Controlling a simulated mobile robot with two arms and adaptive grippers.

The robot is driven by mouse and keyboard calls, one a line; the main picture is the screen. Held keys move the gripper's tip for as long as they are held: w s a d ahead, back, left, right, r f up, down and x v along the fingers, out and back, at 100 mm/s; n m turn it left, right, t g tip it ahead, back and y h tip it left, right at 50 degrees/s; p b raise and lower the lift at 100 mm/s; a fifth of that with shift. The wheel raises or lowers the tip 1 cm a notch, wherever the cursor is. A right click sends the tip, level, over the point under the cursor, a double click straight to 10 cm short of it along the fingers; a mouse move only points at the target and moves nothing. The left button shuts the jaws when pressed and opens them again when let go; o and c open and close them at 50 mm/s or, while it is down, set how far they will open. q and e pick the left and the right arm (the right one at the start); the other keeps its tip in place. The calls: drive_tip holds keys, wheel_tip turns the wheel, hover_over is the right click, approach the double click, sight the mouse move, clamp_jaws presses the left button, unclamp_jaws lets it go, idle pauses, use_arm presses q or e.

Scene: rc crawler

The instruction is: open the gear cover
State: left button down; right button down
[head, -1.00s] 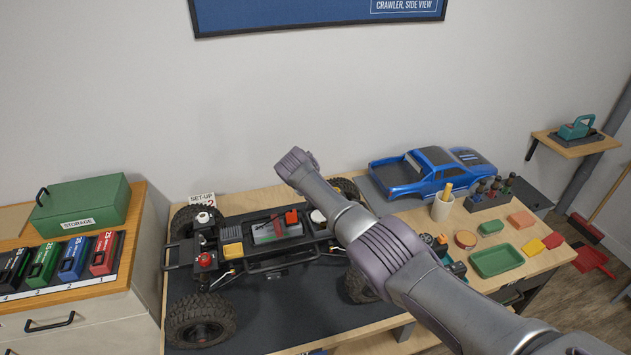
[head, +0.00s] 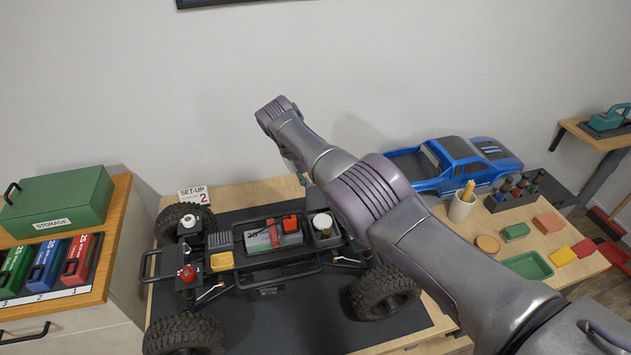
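The crawler chassis (head: 265,277), without its body, stands on a dark mat on the workbench. I cannot tell for sure which part is the gear cover. A black housing with a white round top (head: 322,222) sits at the chassis's right end, partly beside my arm. A red knob (head: 187,273) and a white cap (head: 188,221) are at the left end. A grey pack with a red strap (head: 270,236) lies in the middle. My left gripper is out of view.
A blue car body (head: 455,165) stands at the bench's back right. Near it are a pen cup (head: 462,207), a tool rack (head: 515,192) and a green tray (head: 528,265). At left, a cabinet holds a green storage box (head: 58,200) and several coloured packs (head: 80,258).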

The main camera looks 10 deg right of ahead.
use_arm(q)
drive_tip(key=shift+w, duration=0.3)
use_arm(e)
drive_tip(key=shift+a+r, duration=0.1)
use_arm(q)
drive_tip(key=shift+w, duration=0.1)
use_arm(e)
drive_tip(key=c, duration=0.9)
unclamp_jaws()
drive_tip(key=shift+w, duration=0.1)
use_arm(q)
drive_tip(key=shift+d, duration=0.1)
use_arm(e)
drive_tip(key=v, duration=0.7)
drive_tip(key=shift+a+r, duration=0.1)
drive_tip(key=shift+r, duration=0.05)
